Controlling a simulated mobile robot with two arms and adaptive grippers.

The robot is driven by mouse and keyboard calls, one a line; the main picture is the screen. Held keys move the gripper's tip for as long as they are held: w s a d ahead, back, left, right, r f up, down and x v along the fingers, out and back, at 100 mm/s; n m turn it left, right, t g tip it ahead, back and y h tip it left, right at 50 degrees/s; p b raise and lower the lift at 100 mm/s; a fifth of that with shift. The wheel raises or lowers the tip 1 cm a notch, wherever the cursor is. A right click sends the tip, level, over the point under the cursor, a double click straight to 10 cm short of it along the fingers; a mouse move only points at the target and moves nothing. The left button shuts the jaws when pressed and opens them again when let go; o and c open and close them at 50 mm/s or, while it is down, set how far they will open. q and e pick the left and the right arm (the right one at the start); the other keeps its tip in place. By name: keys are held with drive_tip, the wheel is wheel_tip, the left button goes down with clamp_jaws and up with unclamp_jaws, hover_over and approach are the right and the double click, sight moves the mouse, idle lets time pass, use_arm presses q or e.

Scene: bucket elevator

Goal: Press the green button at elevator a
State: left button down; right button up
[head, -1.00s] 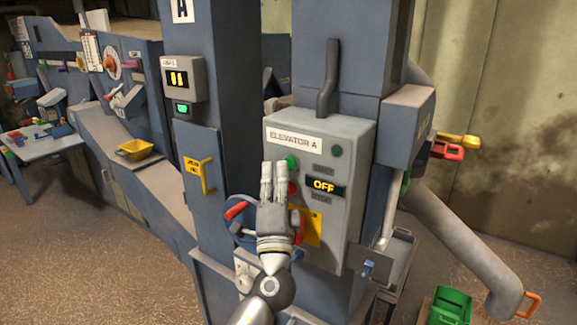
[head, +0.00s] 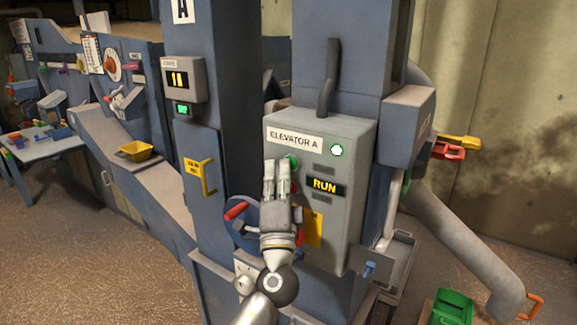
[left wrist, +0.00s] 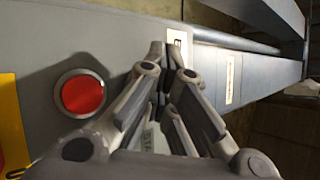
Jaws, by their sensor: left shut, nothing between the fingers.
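The grey control box labelled ELEVATOR A (head: 350,135) fills the middle of the head view. Its green button (head: 294,161) shows only in part, just right of my left fingertips. My left gripper (head: 277,165) is shut and empty, in front of the box; I cannot tell if the tips touch the button. The box's display (head: 327,187) reads RUN and the round lamp (head: 337,150) at its upper right is lit. In the left wrist view the shut fingers (left wrist: 166,55) hide the green button, and a red button (left wrist: 82,94) shows to their left. My right gripper is not in view.
A red-handled wheel (head: 236,211) is left of my gripper. A yellow label (head: 313,228) is on the lower box. A grey pipe (head: 465,235) runs down at right.

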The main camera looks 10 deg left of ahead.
use_arm(q)
drive_tip(key=shift+s, duration=0.1)
drive_tip(key=shift+s+a, duration=0.25)
drive_tip(key=shift+s, duration=0.5)
drive_tip(key=s, duration=0.1)
drive_tip(key=s+a, duration=0.1)
drive_tip(key=s, duration=0.2)
drive_tip(key=shift+s+a, duration=0.35)
idle(0.6)
